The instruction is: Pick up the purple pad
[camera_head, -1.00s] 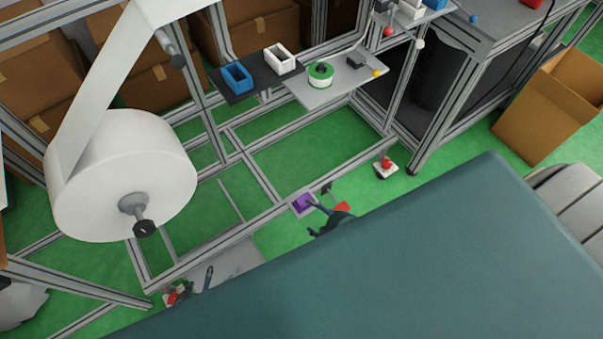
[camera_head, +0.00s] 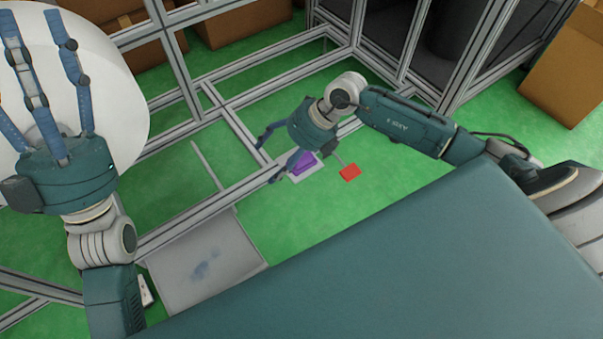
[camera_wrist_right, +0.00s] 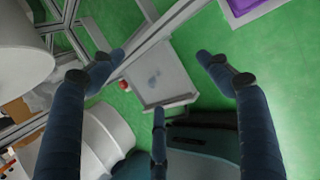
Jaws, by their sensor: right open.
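The purple pad (camera_head: 304,163) lies on a small white tray (camera_head: 296,177) low near the frame's bar, just left of a red block. In the right wrist view the purple pad (camera_wrist_right: 243,6) is cut off at the upper right corner. My right gripper (camera_head: 268,155) is open and empty, its fingers pointing left; one finger overlaps the pad's left side in the head view. I cannot tell whether it touches. The right wrist view shows the fingers (camera_wrist_right: 160,70) spread wide with nothing between. My left gripper (camera_head: 35,45) is open and empty, in front of the white roll.
The red block (camera_head: 350,172) is right of the tray. Grey metal frame bars (camera_head: 215,195) run behind and left of it. A grey plate (camera_head: 200,262) lies at lower left. The white roll (camera_head: 125,90) stands left. A cardboard box (camera_head: 565,65) is far right. Green floor is open between.

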